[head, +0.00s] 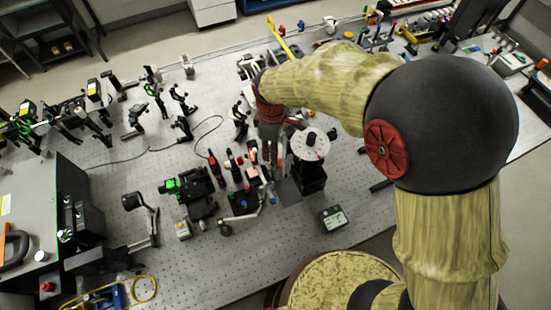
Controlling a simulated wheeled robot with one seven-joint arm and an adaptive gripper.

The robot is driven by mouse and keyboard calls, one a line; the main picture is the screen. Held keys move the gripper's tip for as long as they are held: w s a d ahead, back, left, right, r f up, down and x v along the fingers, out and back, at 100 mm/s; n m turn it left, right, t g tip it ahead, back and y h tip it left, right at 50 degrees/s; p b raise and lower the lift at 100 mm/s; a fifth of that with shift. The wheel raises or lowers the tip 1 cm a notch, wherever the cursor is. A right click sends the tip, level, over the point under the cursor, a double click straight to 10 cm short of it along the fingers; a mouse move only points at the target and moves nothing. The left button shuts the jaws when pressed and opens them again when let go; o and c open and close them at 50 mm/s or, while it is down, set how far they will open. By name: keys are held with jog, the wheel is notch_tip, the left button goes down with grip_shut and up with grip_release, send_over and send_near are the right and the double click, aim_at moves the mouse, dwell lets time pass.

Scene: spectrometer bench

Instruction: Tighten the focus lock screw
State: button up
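The focus lock screw is too small to make out in the head view. My arm reaches in from the right over the perforated bench (345,178). My gripper (263,160) hangs below the dark red wrist, near the middle of the bench. It is among red and black parts, and its fingertips cannot be told apart from them. I cannot tell whether it touches anything or whether it is open. A black instrument (308,172) with a round white top stands just right of it.
A small screen device (332,218) lies on the front of the bench. Several optics mounts (75,117) stand at the back left. A large grey box (38,215) fills the left. Hand tools (378,35) stand at the back right.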

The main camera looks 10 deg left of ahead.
aim_at(273, 164)
jog(key=shift+d+f, duration=0.1)
jog(key=shift+f, duration=0.1)
notch_tip(273, 164, down, 7)
jog(key=shift+f+p, duration=0.2)
jog(key=shift+p, duration=0.1)
jog(key=shift+c, duration=0.8)
grip_shut()
